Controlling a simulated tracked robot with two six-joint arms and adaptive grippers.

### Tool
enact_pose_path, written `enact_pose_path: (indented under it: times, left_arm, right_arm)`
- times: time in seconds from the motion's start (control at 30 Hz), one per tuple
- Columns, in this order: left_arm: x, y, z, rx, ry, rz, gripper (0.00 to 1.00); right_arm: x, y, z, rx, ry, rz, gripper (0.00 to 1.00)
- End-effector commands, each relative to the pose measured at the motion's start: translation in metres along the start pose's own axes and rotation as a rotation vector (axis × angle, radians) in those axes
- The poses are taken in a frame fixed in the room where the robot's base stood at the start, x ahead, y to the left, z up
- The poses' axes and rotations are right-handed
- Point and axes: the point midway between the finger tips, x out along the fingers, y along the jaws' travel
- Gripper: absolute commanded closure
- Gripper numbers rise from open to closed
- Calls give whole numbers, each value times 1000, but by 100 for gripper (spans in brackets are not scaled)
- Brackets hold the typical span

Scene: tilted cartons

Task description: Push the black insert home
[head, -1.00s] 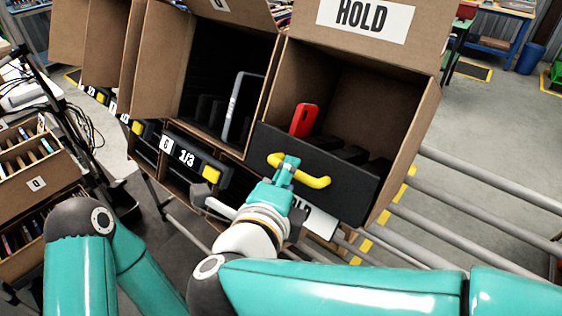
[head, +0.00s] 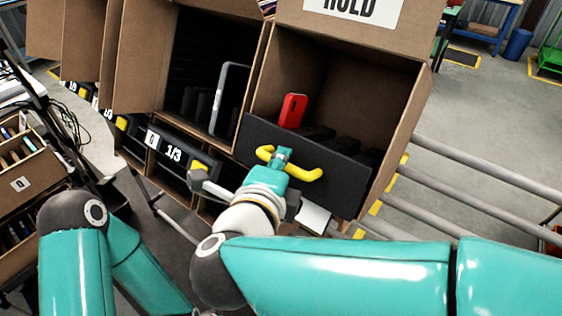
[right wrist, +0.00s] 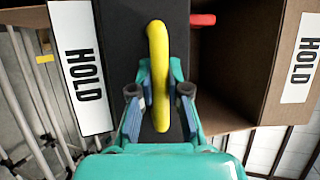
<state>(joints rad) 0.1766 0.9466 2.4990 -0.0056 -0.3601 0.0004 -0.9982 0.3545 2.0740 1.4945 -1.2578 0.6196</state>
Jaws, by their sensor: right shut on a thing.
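The black insert (head: 345,180) sits in the mouth of the tilted HOLD carton (head: 395,150), its front panel across the lower part of the opening. A yellow handle (head: 308,174) is fixed to that panel. My right gripper (head: 283,155) is shut on the handle. In the right wrist view, the fingers of the right gripper (right wrist: 160,85) lie on both sides of the yellow handle (right wrist: 156,40), with the insert (right wrist: 118,20) behind. How deep the insert sits is hard to tell. My left gripper is out of view; only its arm shows at lower left.
A red phone (head: 292,110) stands upright behind the insert's front panel. Grey rails (head: 480,165) run to the right. Another carton with slots (head: 20,190) stands at far left.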

Motion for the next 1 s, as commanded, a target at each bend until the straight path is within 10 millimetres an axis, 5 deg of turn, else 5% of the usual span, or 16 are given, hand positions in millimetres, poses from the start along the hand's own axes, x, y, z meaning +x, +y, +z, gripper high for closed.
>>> enact_pose_path:
  times: [0.27,0.63,0.93,0.97,1.0]
  left_arm:
    - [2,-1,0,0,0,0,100]
    - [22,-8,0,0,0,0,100]
    - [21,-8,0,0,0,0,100]
    - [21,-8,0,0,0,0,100]
    - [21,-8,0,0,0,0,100]
  right_arm:
    - [2,4,0,-3,-1,5,100]
    - [36,13,-14,-3,-2,8,100]
    - [38,13,-15,-5,0,11,100]
    - [38,13,-15,-6,0,11,80]
    - [38,13,-15,-6,1,11,74]
